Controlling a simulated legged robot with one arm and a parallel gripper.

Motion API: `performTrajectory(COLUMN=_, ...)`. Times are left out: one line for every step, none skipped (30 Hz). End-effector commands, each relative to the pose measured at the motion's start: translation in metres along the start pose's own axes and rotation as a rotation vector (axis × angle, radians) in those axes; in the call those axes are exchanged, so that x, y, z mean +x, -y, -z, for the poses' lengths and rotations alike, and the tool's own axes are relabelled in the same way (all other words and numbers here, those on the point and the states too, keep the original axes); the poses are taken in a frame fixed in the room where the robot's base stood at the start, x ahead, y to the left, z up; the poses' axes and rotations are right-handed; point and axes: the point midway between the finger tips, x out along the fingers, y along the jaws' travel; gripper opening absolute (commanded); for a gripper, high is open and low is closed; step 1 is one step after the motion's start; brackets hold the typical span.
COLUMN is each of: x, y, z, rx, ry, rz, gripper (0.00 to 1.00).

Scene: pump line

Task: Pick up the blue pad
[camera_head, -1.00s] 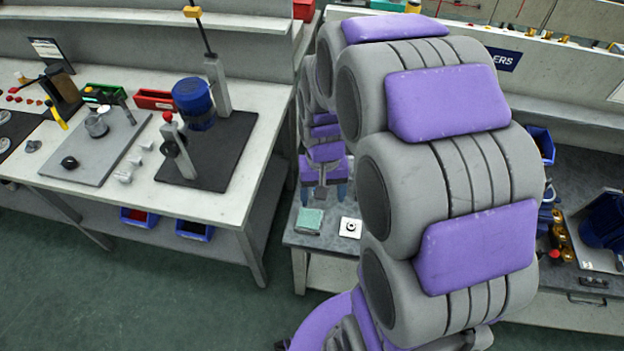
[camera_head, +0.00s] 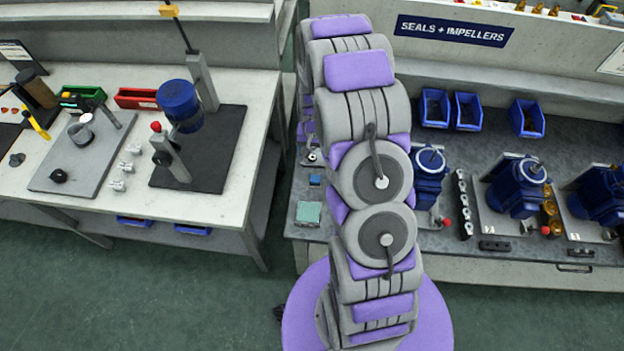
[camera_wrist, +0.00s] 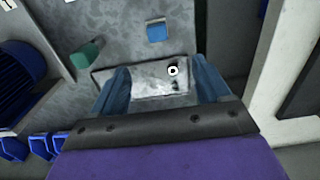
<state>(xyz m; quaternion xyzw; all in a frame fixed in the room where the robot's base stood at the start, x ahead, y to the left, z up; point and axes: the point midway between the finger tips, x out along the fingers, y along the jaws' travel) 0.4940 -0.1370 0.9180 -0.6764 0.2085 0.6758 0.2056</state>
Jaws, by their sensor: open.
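The blue pad (camera_wrist: 157,32) is a small blue block on the grey speckled bench top, near the top middle of the wrist view. In the head view a small blue patch (camera_head: 315,180) that looks like it shows left of my arm. My gripper (camera_wrist: 160,73) is open and empty. Its two blue fingers point toward a pale plate with a black-and-white ring (camera_wrist: 173,70). The blue pad lies beyond the fingertips, apart from them. In the head view my arm hides most of the gripper.
A green piece (camera_wrist: 85,53) is left of the blue pad in the wrist view. A teal square (camera_head: 308,213) lies near the bench front in the head view. Blue pumps (camera_head: 518,187) and blue bins (camera_head: 467,111) stand to the right. A white workbench (camera_head: 215,208) is at left.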

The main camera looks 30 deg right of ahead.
Motion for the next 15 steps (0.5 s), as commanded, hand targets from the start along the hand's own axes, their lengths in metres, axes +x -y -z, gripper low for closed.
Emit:
performTrajectory(x=0.008, y=-0.001, z=0.000, rx=0.002, ry=0.004, rz=0.000, gripper=0.77)
performTrajectory(x=0.013, y=-0.001, z=0.000, rx=0.002, ry=0.004, rz=0.000, gripper=0.77)
performTrajectory(x=0.020, y=-0.001, z=-0.001, rx=0.001, ry=0.004, rz=-0.001, gripper=0.77)
performTrajectory(x=0.025, y=0.000, z=-0.001, rx=0.001, ry=0.003, rz=-0.002, gripper=0.77)
performTrajectory(x=0.031, y=0.001, z=-0.002, rx=0.000, ry=0.003, rz=-0.003, gripper=0.77)
performTrajectory(x=0.038, y=0.003, z=-0.003, rx=0.000, ry=0.002, rz=-0.005, gripper=0.77)
performTrajectory(x=0.044, y=0.003, z=-0.003, rx=0.000, ry=0.002, rz=-0.005, gripper=0.77)
performTrajectory(x=0.049, y=0.004, z=-0.004, rx=-0.001, ry=0.002, rz=-0.006, gripper=0.77)
performTrajectory(x=0.057, y=0.005, z=-0.004, rx=-0.001, ry=0.001, rz=-0.007, gripper=0.77)
performTrajectory(x=0.062, y=0.005, z=-0.005, rx=0.000, ry=0.001, rz=-0.008, gripper=0.77)
performTrajectory(x=0.068, y=0.006, z=-0.006, rx=0.000, ry=-0.001, rz=-0.009, gripper=0.77)
performTrajectory(x=0.075, y=0.007, z=-0.006, rx=0.000, ry=-0.002, rz=-0.010, gripper=0.77)
performTrajectory(x=0.081, y=0.007, z=-0.006, rx=0.000, ry=-0.003, rz=-0.010, gripper=0.77)
performTrajectory(x=0.086, y=0.007, z=-0.006, rx=-0.001, ry=-0.003, rz=-0.010, gripper=0.77)
performTrajectory(x=0.093, y=0.006, z=-0.005, rx=-0.001, ry=-0.003, rz=-0.009, gripper=0.77)
